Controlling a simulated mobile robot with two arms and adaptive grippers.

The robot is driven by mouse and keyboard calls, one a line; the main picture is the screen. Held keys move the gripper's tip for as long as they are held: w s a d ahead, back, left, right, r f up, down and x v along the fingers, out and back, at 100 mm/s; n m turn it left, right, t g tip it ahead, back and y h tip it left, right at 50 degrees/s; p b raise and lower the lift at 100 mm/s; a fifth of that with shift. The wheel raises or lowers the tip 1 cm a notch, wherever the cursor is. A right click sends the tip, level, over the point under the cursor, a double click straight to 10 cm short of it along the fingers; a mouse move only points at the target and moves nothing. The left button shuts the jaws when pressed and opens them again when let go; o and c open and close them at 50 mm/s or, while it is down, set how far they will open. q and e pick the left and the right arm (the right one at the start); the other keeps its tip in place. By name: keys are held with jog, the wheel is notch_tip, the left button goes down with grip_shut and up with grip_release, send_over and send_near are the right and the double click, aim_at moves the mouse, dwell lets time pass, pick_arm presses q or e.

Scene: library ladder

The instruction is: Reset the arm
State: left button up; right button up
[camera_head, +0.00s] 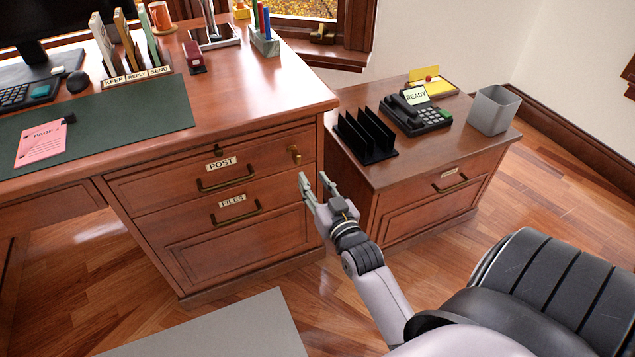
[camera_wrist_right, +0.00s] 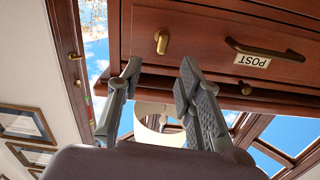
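My right gripper (camera_head: 318,188) is in front of the wooden desk's drawer side, near the right edge of the drawer fronts. Its two fingers are spread apart with nothing between them. In the right wrist view my right gripper (camera_wrist_right: 155,80) also shows open and empty, with the POST drawer (camera_wrist_right: 210,30) beyond the fingertips. In the head view the POST drawer (camera_head: 150,184) and the FILES drawer (camera_head: 275,222) below it look shut. A brass key or knob (camera_head: 295,154) sits at the POST drawer's right. My left gripper is not in view.
A side cabinet (camera_head: 400,172) stands right of the desk with a black rack (camera_head: 366,138), a phone (camera_head: 418,115) and a grey bin (camera_head: 494,110) on top. The desk (camera_head: 240,95) holds a pink page (camera_head: 41,144) and file sorters. Open wood floor (camera_head: 560,200) lies at the right.

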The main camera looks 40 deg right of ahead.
jog(key=shift+s+a, duration=0.2)
jog(key=shift+s, duration=0.5)
